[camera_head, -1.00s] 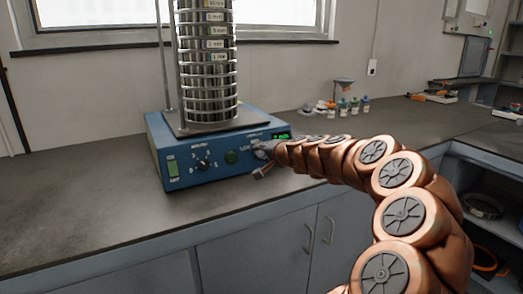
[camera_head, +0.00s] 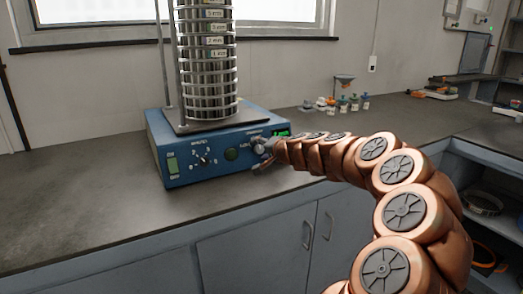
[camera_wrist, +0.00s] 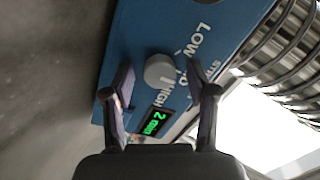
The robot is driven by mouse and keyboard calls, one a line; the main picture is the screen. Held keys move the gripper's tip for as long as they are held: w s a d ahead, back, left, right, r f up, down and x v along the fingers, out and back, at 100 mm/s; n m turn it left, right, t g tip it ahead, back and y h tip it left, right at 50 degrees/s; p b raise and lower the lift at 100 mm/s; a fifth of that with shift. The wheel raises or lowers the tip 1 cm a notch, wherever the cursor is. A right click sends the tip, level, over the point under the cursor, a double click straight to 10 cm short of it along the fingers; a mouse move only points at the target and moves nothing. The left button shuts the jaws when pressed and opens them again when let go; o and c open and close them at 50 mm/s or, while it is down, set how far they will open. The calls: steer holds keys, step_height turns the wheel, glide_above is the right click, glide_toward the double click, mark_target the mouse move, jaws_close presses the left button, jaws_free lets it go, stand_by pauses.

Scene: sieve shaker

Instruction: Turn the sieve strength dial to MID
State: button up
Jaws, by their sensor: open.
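The strength dial is a round grey knob (camera_wrist: 160,70) on the blue front panel of the sieve shaker (camera_head: 205,172). In the wrist view the words LOW and HIGH show beside it, and the label between them is partly covered. I cannot tell clearly which label the dial points to. My gripper (camera_wrist: 160,78) is open, with one finger on each side of the knob and visible gaps between. In the head view my gripper (camera_head: 263,152) is at the right end of the panel and hides most of the dial.
A green-lit display (camera_wrist: 155,122) is beside the dial. The sieve stack (camera_head: 208,70) stands on top. Small bottles (camera_head: 352,103) stand behind my arm. The left counter is clear.

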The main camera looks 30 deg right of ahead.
steer(key=shift+s, duration=0.1)
steer(key=v, duration=1.2)
stand_by(0.4)
